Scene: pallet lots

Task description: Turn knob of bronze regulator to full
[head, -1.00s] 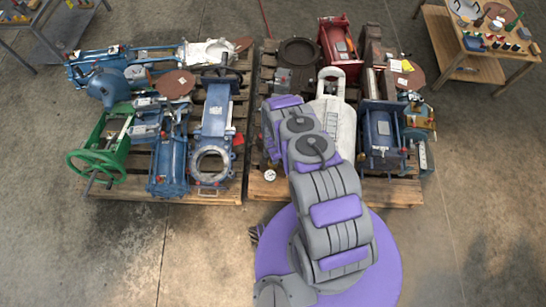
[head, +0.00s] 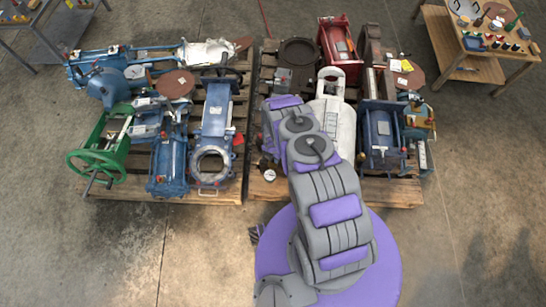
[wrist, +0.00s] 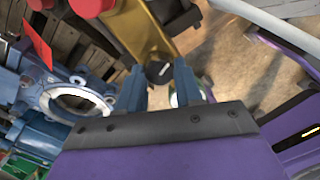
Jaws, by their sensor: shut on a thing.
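The bronze regulator (wrist: 147,32) shows in the wrist view as a brass-coloured body running up from my gripper, with a red part at its upper left. Its round black knob (wrist: 158,72) has a short white mark slanting up to the right. My gripper (wrist: 160,80) is shut on the knob, with one blue-grey finger on each side. A small round gauge, partly hidden, shows behind the right finger. In the head view a small white-faced gauge (head: 270,175) shows at the right pallet's front left; my arm hides the regulator body and gripper there.
Blue valves and a green handwheel unit (head: 105,150) crowd the left pallet (head: 215,197). A red unit (head: 338,48), a white casting (head: 335,120) and a blue cylinder (head: 381,135) stand on the right pallet around my arm. The concrete floor in front is clear.

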